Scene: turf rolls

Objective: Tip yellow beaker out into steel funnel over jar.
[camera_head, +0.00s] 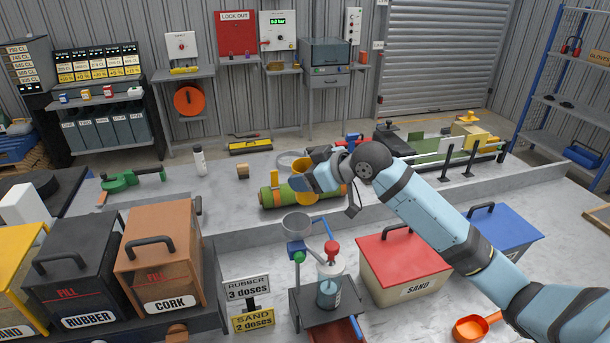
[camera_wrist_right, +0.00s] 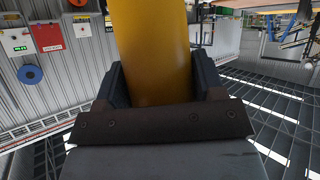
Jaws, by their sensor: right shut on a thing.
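My right gripper (camera_head: 312,180) is shut on the yellow beaker (camera_head: 304,196). The beaker also shows in the right wrist view (camera_wrist_right: 153,50), between the two dark fingers (camera_wrist_right: 155,88). In the head view the gripper covers much of the beaker, so its tilt and contents cannot be told. The steel funnel (camera_head: 297,222) sits just below and in front of the beaker, apart from it in the picture. A clear jar with blue contents (camera_head: 328,291) and a red top stands right of the funnel on a dark stand. My left gripper is not in view.
A green roll (camera_head: 271,196) lies behind the funnel. The cork bin (camera_head: 160,255) and rubber bin (camera_head: 75,275) stand left, the red sand box (camera_head: 405,265) right. Dose signs (camera_head: 247,288) stand left of the stand. An orange scoop (camera_head: 473,328) lies front right.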

